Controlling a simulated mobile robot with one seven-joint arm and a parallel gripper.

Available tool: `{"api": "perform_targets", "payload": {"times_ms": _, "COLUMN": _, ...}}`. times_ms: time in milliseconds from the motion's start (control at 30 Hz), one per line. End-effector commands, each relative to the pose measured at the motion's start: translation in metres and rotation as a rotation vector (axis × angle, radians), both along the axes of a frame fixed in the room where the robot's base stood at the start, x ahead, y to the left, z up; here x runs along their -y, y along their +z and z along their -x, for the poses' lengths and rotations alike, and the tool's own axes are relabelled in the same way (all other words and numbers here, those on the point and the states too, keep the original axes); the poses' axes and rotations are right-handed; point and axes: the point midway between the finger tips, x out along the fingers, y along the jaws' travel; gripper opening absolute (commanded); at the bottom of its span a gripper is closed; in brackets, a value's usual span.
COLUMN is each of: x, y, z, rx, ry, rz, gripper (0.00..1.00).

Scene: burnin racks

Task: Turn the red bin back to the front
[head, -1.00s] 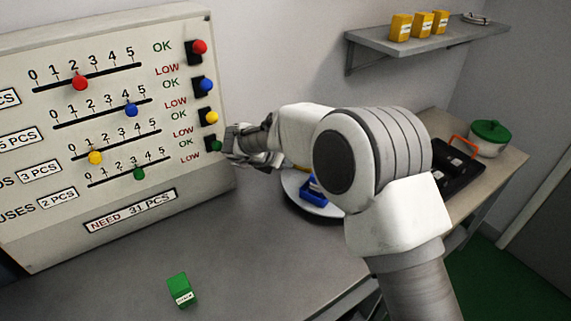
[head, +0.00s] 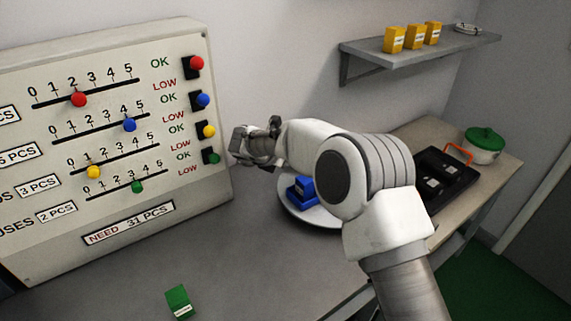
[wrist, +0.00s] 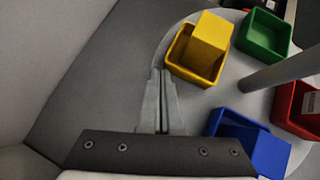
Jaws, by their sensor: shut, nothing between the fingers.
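The red bin (wrist: 296,109) sits at the right edge of the wrist view, on a pale round turntable (wrist: 196,95) with a grey post. It is partly cut off, and my arm hides it in the head view. A yellow bin (wrist: 183,63) with a yellow box, a green bin (wrist: 262,36) and a blue bin (wrist: 262,151) share the turntable. The blue bin also shows in the head view (head: 301,190). My gripper (head: 238,141) is shut and empty beside the panel's right edge; in the wrist view its fingertips (wrist: 162,74) appear left of the yellow bin.
A panel (head: 120,225) with sliders and coloured knobs stands at the left. A green box (head: 179,301) lies on the counter in front. A black tray (head: 447,178) and a green-lidded pot (head: 486,146) are at the right. A wall shelf (head: 425,52) holds yellow boxes.

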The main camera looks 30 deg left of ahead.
Motion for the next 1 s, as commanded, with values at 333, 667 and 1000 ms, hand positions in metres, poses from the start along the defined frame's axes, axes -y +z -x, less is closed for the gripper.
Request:
{"api": "perform_targets", "payload": {"times_ms": 333, "x": 0.000, "y": 0.000, "z": -0.001, "rx": 0.000, "ry": 0.000, "rz": 0.000, "gripper": 0.00}}
{"api": "perform_targets", "payload": {"times_ms": 667, "x": 0.000, "y": 0.003, "z": 0.001, "rx": 0.000, "ry": 0.001, "rz": -0.001, "gripper": 0.00}}
{"api": "perform_targets", "payload": {"times_ms": 1000, "x": -0.002, "y": 0.047, "z": 0.044, "rx": 0.001, "ry": 0.002, "rz": -0.002, "gripper": 0.00}}
